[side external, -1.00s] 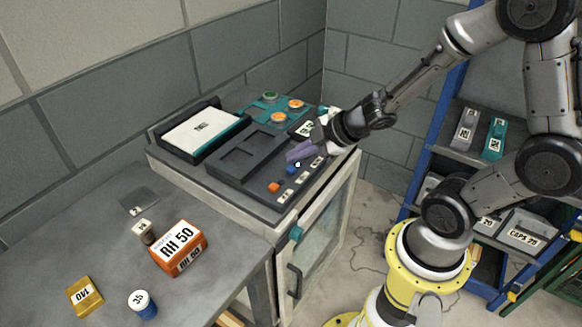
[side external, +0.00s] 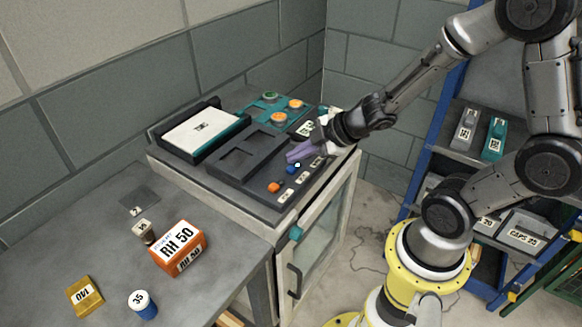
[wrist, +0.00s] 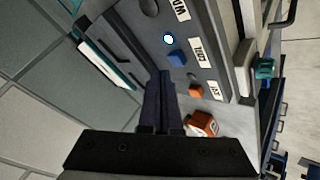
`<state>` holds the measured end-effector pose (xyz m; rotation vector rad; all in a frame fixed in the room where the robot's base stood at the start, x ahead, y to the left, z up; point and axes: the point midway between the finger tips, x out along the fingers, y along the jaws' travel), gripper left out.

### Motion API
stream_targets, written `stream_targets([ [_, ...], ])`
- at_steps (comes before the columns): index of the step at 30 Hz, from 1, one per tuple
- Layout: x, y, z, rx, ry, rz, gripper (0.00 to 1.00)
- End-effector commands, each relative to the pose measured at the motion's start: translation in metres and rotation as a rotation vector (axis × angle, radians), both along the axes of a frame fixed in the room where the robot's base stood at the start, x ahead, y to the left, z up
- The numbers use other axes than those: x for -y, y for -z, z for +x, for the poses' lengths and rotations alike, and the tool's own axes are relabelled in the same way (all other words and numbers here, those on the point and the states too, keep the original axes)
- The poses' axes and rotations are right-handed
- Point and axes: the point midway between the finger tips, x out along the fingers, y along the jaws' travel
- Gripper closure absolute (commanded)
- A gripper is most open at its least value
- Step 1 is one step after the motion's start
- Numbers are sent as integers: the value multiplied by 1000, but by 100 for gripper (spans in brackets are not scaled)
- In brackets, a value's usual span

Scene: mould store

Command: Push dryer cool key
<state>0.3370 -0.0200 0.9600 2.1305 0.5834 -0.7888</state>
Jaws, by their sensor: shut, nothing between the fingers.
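The dryer's dark control panel (side external: 238,190) lies on top of a pale cabinet. A blue key (side external: 291,170) sits near its front edge; the wrist view shows the blue key (wrist: 177,58) beside a label (wrist: 201,52) that seems to read COOL. An orange key (side external: 274,187) is to its left, also seen in the wrist view (wrist: 195,92).
A raised dark block with recesses (side external: 262,143) and a white-topped tray (side external: 202,128) lie behind the keys. Green and orange round buttons (side external: 279,118) are further back. An orange RH 50 box (side external: 168,248) stands on the grey table. A blue shelf rack (side external: 440,125) is at right.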

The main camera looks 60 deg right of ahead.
Motion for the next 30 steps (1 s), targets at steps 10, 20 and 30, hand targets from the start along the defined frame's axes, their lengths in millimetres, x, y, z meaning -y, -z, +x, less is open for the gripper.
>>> stream_targets([
  [10, 0, 8, 0, 0, -1, -1, 100],
  [20, 0, 9, 0, 0, -1, -1, 100],
  [30, 0, 12, 0, 1, 0, 0, 100],
])
